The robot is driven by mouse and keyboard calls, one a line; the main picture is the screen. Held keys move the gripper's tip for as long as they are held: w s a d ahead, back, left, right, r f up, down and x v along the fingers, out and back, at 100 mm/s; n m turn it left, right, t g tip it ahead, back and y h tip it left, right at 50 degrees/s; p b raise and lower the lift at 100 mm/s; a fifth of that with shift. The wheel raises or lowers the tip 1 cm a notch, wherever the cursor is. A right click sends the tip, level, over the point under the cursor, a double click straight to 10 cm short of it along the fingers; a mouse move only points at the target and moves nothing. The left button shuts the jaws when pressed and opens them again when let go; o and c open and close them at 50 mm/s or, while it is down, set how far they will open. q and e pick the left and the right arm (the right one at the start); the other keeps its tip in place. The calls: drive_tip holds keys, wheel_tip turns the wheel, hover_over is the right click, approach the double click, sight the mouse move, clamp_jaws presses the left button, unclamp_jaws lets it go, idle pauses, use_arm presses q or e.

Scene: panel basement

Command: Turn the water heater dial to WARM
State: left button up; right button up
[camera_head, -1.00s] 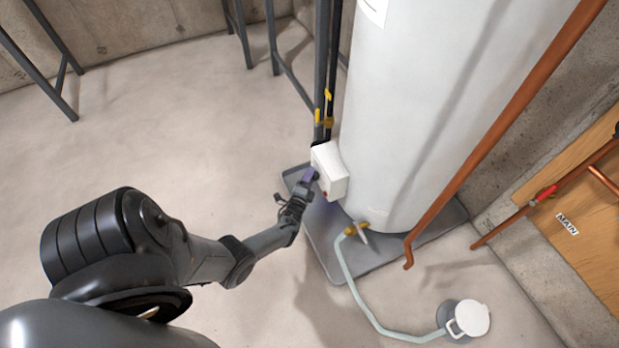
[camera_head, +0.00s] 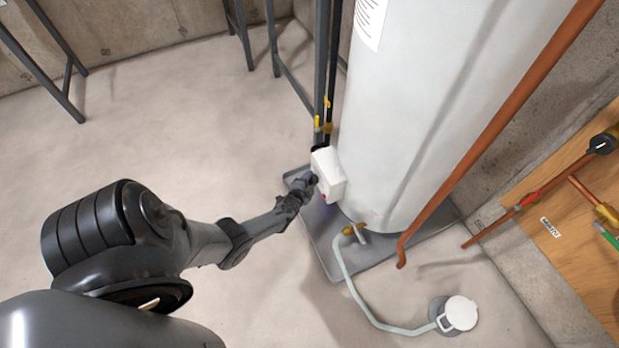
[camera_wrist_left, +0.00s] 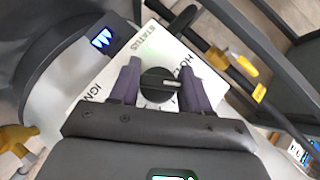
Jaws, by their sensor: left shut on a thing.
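The water heater (camera_head: 420,110) is a tall pale cylinder with a white control box (camera_head: 329,174) low on its left side. In the left wrist view, the box face (camera_wrist_left: 125,60) carries the words STATUS, IGN and a partly covered word starting HO. The round black dial (camera_wrist_left: 158,80) with a white pointer mark is between my left gripper's purple fingers (camera_wrist_left: 158,88), which are shut on it. The mark points right in that view, towards the HO lettering. No WARM label is readable. In the head view, my left gripper (camera_head: 309,183) meets the box and the dial is hidden. My right gripper is not in view.
The heater stands on a grey tray (camera_head: 335,258). A drain valve (camera_head: 352,229) with a pale hose leads to a white-topped container (camera_head: 459,314). A copper pipe (camera_head: 480,140) slants in front of the heater.

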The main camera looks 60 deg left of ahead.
use_arm(q)
drive_tip(key=shift+r+n+h+p, duration=0.1)
drive_tip(key=shift+n+h+p, duration=0.2)
drive_tip(key=shift+h+p, duration=0.1)
idle(0.3)
drive_tip(key=o, duration=1)
drive_tip(key=shift+c, duration=0.2)
